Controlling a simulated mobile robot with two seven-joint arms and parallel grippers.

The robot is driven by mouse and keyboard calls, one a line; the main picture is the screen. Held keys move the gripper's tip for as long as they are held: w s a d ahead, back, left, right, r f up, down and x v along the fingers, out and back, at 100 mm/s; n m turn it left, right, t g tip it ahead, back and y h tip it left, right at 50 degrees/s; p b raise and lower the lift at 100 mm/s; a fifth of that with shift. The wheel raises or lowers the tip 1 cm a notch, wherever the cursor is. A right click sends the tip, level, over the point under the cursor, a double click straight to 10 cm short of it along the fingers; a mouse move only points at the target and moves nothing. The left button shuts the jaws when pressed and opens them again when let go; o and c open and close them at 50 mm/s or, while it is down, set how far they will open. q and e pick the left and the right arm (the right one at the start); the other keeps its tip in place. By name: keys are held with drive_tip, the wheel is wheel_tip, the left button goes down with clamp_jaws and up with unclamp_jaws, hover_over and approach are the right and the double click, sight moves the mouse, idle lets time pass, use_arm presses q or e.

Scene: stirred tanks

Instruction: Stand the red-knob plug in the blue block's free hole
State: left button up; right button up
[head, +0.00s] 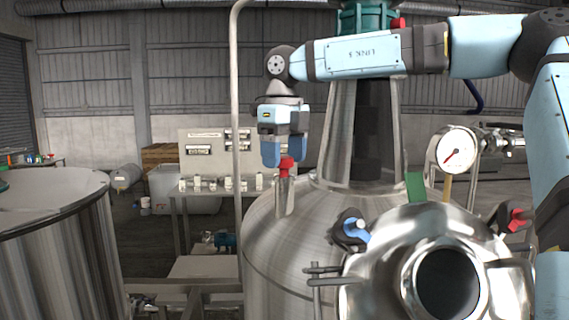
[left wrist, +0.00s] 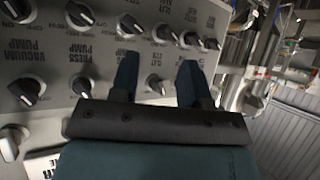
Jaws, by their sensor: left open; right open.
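A red knob (head: 286,167) tops a metal stub (head: 285,196) on the shoulder of the big steel tank; it may be the plug's knob. My right gripper (head: 284,158) points down right above it, open, with the knob's top at the fingertips; I cannot tell whether they touch it. A blue block with a free hole cannot be made out. My left gripper (left wrist: 157,68) shows only in the left wrist view, open and empty in front of a grey panel of black knobs (left wrist: 82,87).
The steel tank (head: 265,245) fills the middle, with an open round port (head: 447,284), a blue-handled clamp (head: 356,229) and a pressure gauge (head: 457,148). A thin upright pipe (head: 236,120) stands left of my right gripper. Another tank (head: 55,240) stands at left.

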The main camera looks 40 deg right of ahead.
drive_tip(key=shift+w+f, duration=0.1)
drive_tip(key=shift+f, duration=0.45)
drive_tip(key=shift+w+d+f, duration=0.1)
drive_tip(key=shift+d+f, duration=0.05)
drive_tip(key=shift+f, duration=0.2)
drive_tip(key=shift+r, duration=0.1)
drive_tip(key=shift+c, duration=1.1)
drive_tip(key=c, duration=0.8)
use_arm(q)
drive_tip(key=shift+d+f, duration=0.1)
drive_tip(key=shift+f, duration=0.1)
